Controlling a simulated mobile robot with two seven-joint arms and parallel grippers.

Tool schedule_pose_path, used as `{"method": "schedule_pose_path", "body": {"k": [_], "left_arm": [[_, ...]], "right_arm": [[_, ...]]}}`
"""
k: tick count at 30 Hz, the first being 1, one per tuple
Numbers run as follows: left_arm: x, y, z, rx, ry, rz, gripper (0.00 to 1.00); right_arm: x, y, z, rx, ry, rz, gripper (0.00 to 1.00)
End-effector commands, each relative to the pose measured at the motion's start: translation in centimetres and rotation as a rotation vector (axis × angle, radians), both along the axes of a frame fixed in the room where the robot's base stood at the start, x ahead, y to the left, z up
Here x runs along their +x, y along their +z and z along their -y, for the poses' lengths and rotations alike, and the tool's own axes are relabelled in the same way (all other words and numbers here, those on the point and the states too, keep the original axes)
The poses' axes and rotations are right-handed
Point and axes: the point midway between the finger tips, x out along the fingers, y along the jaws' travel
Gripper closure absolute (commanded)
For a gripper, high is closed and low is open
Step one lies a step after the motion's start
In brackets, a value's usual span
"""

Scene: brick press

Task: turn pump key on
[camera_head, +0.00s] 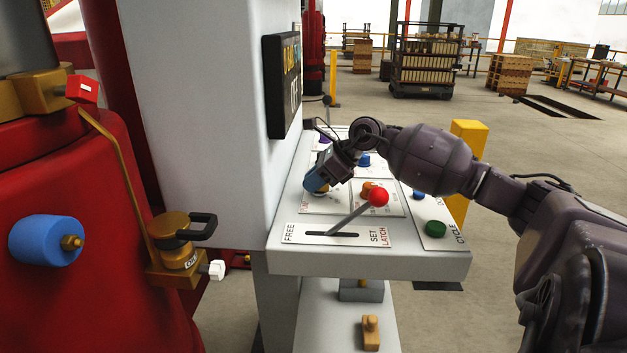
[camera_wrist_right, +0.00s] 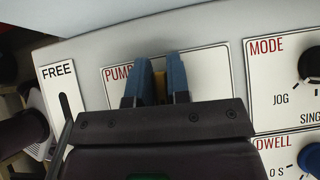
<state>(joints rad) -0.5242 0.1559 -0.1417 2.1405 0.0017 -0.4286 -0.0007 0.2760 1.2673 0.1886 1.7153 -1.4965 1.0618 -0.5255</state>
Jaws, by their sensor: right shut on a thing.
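The pump key sits on the white plate marked "PUMP" (camera_wrist_right: 205,68) on the control panel. In the right wrist view a brass-coloured piece of the key (camera_wrist_right: 159,80) shows between the two blue fingers of my right gripper (camera_wrist_right: 157,82). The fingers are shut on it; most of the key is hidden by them. In the head view my right gripper (camera_head: 318,184) reaches down over the panel from the right, its fingertips at the plate behind the lever. The key's angle and its on or off marks cannot be made out. My left gripper is not in view.
A lever with a red knob (camera_head: 378,197) leans up from the "FREE"/"SET LATCH" slot in front of my gripper. A green button (camera_head: 435,229) and several knobs stand close by. The grey cabinet wall (camera_head: 200,120) with a dark display (camera_head: 283,84) rises at the left.

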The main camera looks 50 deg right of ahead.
Motion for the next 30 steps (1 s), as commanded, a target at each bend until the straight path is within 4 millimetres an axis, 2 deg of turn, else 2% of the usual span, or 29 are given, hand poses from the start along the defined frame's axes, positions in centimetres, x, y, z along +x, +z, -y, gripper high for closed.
{"method": "schedule_pose_path", "body": {"k": [9,15,30], "left_arm": [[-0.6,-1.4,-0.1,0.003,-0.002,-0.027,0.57],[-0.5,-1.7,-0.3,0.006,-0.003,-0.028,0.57],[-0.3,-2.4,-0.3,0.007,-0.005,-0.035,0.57]], "right_arm": [[-0.2,-0.4,-0.2,0.001,0.285,-0.007,1.0],[-0.3,-0.4,-0.4,0.001,0.43,-0.005,1.0],[-0.6,-0.2,-0.5,-0.002,0.587,-0.003,1.0]]}}
